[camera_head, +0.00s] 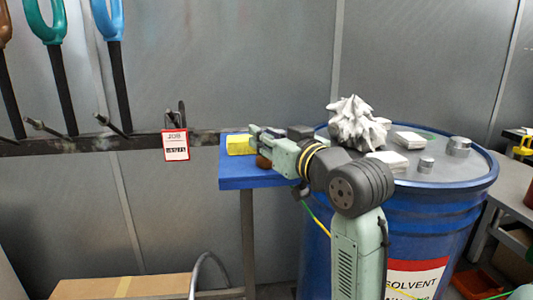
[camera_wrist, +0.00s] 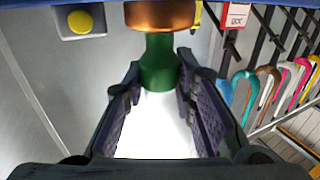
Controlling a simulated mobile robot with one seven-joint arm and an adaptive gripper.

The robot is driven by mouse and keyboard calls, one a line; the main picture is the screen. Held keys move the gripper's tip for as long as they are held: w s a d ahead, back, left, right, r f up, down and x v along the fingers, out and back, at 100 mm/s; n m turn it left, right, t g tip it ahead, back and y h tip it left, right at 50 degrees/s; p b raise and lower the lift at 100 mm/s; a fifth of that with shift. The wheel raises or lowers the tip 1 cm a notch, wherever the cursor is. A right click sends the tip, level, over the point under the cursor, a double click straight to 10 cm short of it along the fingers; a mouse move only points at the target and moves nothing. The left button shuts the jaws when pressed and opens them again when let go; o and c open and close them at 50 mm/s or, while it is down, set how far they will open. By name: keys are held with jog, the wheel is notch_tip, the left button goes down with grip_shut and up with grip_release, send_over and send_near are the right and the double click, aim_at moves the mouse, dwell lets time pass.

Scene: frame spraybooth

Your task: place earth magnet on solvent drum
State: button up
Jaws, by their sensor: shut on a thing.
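The solvent drum (camera_head: 455,205) is a large blue drum with a grey lid at the right of the head view, partly behind my arm. My gripper (camera_head: 256,134) is left of the drum, over the blue shelf, and points left. In the wrist view my gripper's fingers (camera_wrist: 160,72) are closed around the green stem of a piece with a copper-coloured end, which I take as the earth magnet (camera_wrist: 160,60). In the head view a brown bit of it (camera_head: 263,161) shows just below the gripper. A bright white area fills the space between the fingers.
On the drum lid are a spiky white lump (camera_head: 358,125), white pads (camera_head: 408,140) and small metal cylinders (camera_head: 459,146). A yellow block (camera_head: 240,145) sits on the blue shelf (camera_head: 236,178). A red-and-white tag (camera_head: 175,146) hangs on the rack at left.

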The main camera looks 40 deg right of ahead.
grip_shut()
notch_tip(320, 180, up, 10)
jog(key=shift+r, duration=0.1)
jog(key=shift+a, duration=0.1)
dwell(0.6)
